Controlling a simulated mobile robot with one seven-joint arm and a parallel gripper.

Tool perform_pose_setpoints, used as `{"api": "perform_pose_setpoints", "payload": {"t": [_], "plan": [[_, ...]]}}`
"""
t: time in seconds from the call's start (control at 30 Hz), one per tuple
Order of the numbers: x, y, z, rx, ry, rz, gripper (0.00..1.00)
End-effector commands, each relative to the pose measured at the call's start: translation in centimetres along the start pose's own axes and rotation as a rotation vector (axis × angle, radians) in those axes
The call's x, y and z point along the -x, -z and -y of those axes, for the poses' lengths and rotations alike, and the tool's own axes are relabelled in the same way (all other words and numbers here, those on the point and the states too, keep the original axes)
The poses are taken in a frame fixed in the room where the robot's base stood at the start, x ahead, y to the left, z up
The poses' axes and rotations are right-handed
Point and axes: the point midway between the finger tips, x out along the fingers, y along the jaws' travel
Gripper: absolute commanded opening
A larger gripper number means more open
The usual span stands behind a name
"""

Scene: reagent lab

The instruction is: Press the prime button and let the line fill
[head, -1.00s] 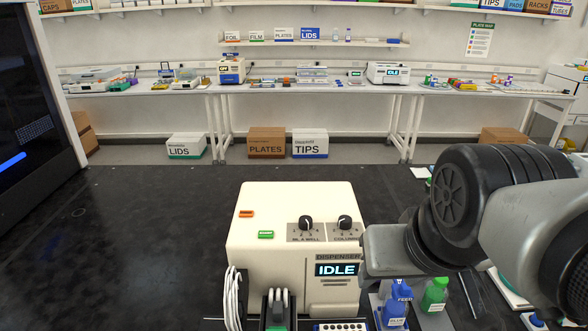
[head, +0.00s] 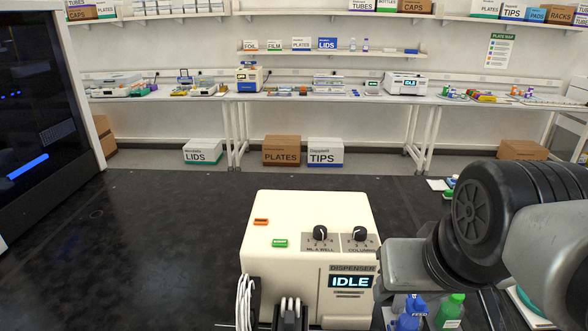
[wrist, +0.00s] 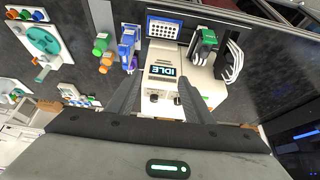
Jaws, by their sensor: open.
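The cream dispenser (head: 300,220) stands on the dark bench, its screen (head: 350,282) reading IDLE. On its top are an orange button (head: 261,222), a green button (head: 280,243) and two black knobs; the buttons' small lettering is hard to read. In the wrist view the dispenser (wrist: 195,98) appears upside down with the screen (wrist: 163,71). My gripper (wrist: 160,80) is open and empty, its two fingers spread over the dispenser's knob side. In the head view my arm hides the fingers. A blue FEED bottle (head: 409,318) stands beside the dispenser; it also shows in the wrist view (wrist: 127,46).
A green bottle (head: 451,308) stands right of the blue one. A dark pump head with green (wrist: 205,40) and coiled white tubing (wrist: 233,62) sit at the dispenser's front. A well plate (wrist: 163,27) lies before it. The bench left of the dispenser is clear.

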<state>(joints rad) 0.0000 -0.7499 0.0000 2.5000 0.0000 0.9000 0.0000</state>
Motion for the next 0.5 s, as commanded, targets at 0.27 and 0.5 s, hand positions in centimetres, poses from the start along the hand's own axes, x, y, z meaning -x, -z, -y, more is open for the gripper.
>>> {"api": "perform_pose_setpoints", "payload": {"t": [0.27,0.5], "plan": [[0.00,0.00,0.00,0.000,0.000,0.000,0.25],[0.00,0.00,0.00,0.000,0.000,0.000,0.00]]}}
